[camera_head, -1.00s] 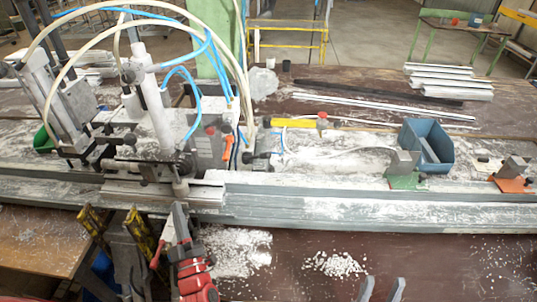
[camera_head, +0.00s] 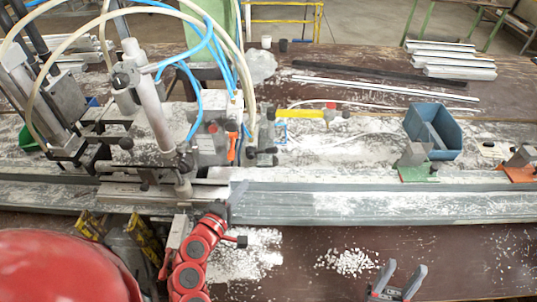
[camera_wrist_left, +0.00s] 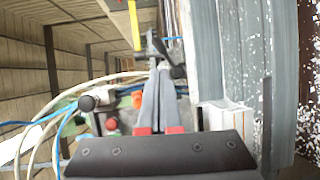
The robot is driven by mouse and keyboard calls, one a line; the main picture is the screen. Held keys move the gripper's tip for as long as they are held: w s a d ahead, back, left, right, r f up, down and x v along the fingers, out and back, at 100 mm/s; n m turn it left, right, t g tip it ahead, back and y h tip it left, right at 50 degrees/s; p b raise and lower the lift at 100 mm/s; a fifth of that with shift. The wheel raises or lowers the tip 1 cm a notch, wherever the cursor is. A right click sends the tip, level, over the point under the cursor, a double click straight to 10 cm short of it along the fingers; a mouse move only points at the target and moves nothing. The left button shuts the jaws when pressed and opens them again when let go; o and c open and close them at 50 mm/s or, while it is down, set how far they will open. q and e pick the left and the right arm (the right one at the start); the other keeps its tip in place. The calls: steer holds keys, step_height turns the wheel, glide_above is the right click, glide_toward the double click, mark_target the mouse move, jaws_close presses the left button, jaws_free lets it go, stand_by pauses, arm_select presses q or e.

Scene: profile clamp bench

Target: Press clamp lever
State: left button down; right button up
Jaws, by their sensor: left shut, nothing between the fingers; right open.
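The clamp fixture (camera_head: 208,148) stands on the bench with several black-knobbed levers (camera_head: 265,152) on its right side. My left gripper (camera_head: 237,190) is at the front rail, below and left of these knobs. In the left wrist view its grey fingers (camera_wrist_left: 155,78) are together and empty. Their tips lie close to a black knob (camera_wrist_left: 178,72); I cannot tell whether they touch it. Another black knob (camera_wrist_left: 88,103) is to the left. My right gripper (camera_head: 397,281) is open and empty over the brown bench front, at the lower edge of the head view.
A grey rail (camera_head: 370,207) runs along the bench. A blue bin (camera_head: 447,135), green block (camera_head: 418,174) and orange block (camera_head: 518,174) stand at right. A yellow-handled tool (camera_head: 295,122) lies behind. White chips (camera_head: 347,262) lie in front. Hoses arch over the fixture.

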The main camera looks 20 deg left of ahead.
arm_select(q)
steer(key=shift+d, duration=0.1)
steer(key=b, duration=0.4)
glide_toward(270, 153)
steer(key=w, duration=0.2)
steer(key=w+p, duration=0.1)
steer(key=w+d+p, duration=0.1)
steer(key=w, duration=0.1)
steer(key=shift+w+f, duration=0.25)
steer(key=shift+w, duration=0.1)
steer(key=shift+w+f+p, duration=0.15)
steer(key=shift+w+p, duration=0.15)
steer(key=shift+w, duration=0.2)
